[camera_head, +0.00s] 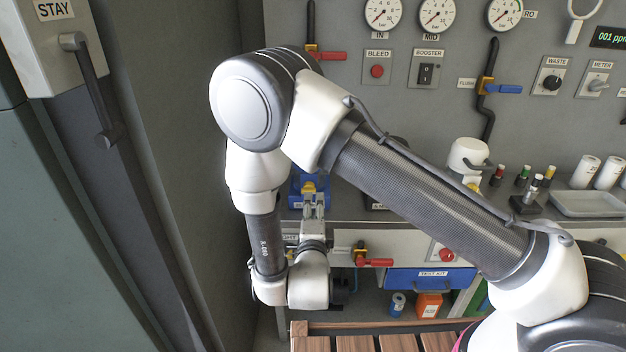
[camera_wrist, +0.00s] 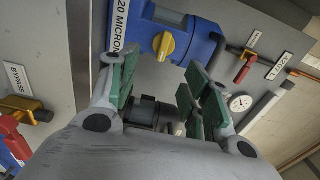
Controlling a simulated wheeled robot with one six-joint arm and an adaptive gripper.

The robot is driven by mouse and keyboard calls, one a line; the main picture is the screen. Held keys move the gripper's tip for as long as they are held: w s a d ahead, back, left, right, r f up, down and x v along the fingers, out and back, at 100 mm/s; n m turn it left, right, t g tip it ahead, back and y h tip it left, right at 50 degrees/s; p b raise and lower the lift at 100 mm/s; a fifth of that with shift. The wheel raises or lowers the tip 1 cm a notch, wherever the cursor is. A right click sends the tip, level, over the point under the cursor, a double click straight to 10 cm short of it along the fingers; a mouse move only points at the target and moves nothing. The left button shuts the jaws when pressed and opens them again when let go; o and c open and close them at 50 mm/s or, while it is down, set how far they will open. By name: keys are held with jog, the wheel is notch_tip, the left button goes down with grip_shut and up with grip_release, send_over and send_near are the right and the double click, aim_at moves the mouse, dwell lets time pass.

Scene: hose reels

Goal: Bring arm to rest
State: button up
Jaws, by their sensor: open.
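My arm is folded across the head view, with its elbow high near the middle and its wrist low at the left centre. My gripper (camera_head: 313,200) points away from me, toward the panel. In the wrist view my gripper (camera_wrist: 160,90) has its green-padded fingers apart, with nothing held between them. A blue housing (camera_wrist: 190,38) with a yellow knob (camera_wrist: 164,46) and a "20 MICRON" label is ahead of the fingers. The blue housing also shows behind the gripper in the head view (camera_head: 297,190).
A grey panel with gauges (camera_head: 436,14), switches and valves fills the back. A counter below carries a tray (camera_head: 588,204), white cups and small bottles. A blue drawer (camera_head: 432,279) is underneath. A grey cabinet with a handle (camera_head: 90,90) stands close on the left. Wooden slats (camera_head: 400,343) lie below.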

notch_tip(320, 180, down, 12)
jog(key=s+a+n+g+y, duration=0.1)
jog(key=s+a+n+g, duration=0.15)
jog(key=n+g, duration=0.4)
jog(key=s+n+g+y, duration=0.2)
jog(key=s+n+g, duration=0.6)
jog(key=s+d+r+n, duration=0.1)
jog(key=s+d+r, duration=0.3)
jog(key=d+r, duration=0.8)
jog(key=s+d+r+n+h, duration=0.1)
jog(key=s+d+r, duration=0.3)
jog(key=d+r, duration=0.9)
jog(key=s+d+r+n+h, duration=0.1)
jog(key=s+d+r, duration=0.3)
jog(key=d+r, duration=0.9)
jog(key=shift+s+r+n+t, duration=0.2)
jog(key=shift+r+n+t, duration=0.25)
jog(key=shift+n, duration=0.1)
